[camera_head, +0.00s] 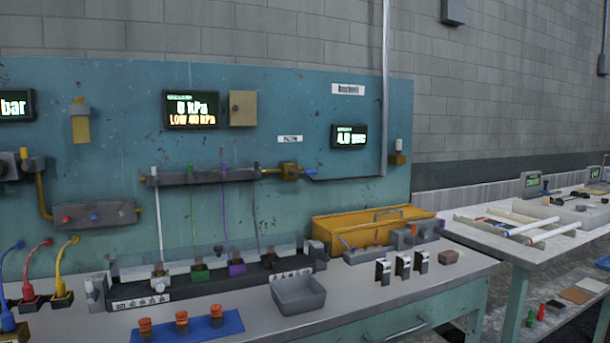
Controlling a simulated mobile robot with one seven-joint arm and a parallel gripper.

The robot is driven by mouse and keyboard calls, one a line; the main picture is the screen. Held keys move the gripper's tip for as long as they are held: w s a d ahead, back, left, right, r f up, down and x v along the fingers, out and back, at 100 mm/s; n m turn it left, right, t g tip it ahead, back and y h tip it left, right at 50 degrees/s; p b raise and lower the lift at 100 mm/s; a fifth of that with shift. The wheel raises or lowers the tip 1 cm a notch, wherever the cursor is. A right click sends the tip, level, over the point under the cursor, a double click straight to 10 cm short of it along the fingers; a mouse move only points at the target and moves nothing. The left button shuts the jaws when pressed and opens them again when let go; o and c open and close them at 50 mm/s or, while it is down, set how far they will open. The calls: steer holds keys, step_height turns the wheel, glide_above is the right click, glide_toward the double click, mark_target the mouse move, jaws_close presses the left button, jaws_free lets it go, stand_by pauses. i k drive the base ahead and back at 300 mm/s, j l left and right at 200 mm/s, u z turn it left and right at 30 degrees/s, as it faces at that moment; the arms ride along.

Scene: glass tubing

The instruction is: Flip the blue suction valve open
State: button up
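I cannot tell for certain which part is the blue suction valve. A small blue knob (95,217) is on a grey box (112,214) on the teal panel, right of a red knob (66,219). The dark gauge display (191,109) reads 0 kPa with LOW 40 kPa under it. My gripper is not in view.
The yellow tray (335,228) stands against the panel. A grey bin (298,294), a blue mat (190,331) with orange-topped pieces and several metal clips (402,264) stand on the bench. A second table (545,250) is at right. The bench front between bin and clips is clear.

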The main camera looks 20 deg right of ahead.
mark_target(292, 172)
steer(key=i+l+z, duration=0.6)
steer(key=i, duration=0.25)
